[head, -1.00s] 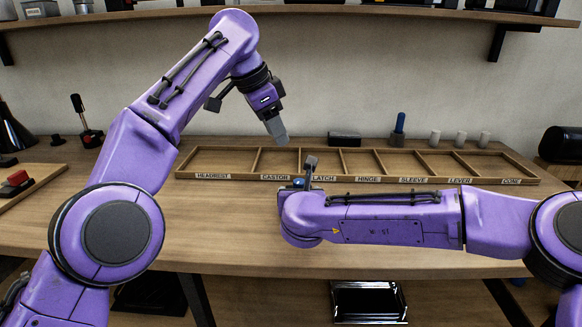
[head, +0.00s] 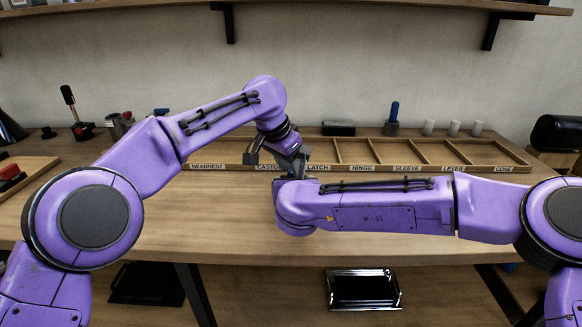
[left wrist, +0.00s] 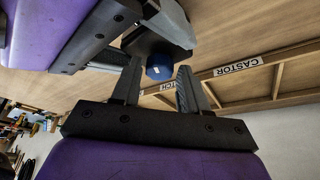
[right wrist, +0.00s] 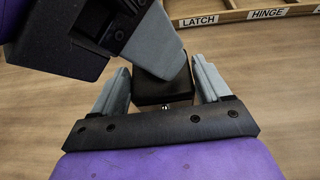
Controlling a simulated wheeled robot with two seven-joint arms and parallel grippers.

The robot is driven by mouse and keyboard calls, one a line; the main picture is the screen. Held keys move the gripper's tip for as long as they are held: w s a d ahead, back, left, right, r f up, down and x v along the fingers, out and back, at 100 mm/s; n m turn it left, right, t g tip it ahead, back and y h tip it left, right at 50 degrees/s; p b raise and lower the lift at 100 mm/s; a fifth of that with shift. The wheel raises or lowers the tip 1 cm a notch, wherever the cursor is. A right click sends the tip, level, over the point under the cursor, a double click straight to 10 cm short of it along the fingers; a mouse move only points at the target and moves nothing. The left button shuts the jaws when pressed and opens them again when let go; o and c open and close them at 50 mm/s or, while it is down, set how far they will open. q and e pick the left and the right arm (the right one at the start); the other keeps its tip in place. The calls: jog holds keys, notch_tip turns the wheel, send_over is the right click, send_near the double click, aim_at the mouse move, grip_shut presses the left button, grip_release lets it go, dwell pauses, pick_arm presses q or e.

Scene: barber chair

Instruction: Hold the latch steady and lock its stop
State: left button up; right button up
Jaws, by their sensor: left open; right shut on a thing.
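The latch (right wrist: 162,92) is a dark block between the two grey fingers of my right gripper (right wrist: 160,68), which is shut on it above the table. A round blue knob, apparently its stop (left wrist: 159,73), shows on the latch's underside in the left wrist view. My left gripper (left wrist: 160,68) is open. Its fingertips lie either side of the blue knob in that view; I cannot tell if they touch it. In the head view my left gripper (head: 292,152) meets the right wrist from above, and the right fingers and most of the latch are hidden.
A wooden tray (head: 435,168) with labelled compartments, including CASTOR, LATCH and HINGE, lies behind the grippers. A blue-handled tool (head: 394,113) and several pale cylinders stand behind it. The table front (head: 180,225) is clear.

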pick_arm(q)
jog(key=shift+w+f, duration=0.1)
jog(key=shift+f, duration=0.2)
jog(key=c, duration=0.8)
jog(key=shift+o, duration=0.2)
jog(key=m+g+h, duration=0.1)
jog(key=m, duration=0.3)
jog(key=shift+w+m, duration=0.15)
jog(key=shift+m, duration=0.15)
jog(key=o, duration=0.8)
jog(key=shift+c, duration=0.2)
jog(key=v, duration=0.7)
jog(key=shift+a+r, duration=0.2)
jog(key=shift+r, duration=0.1)
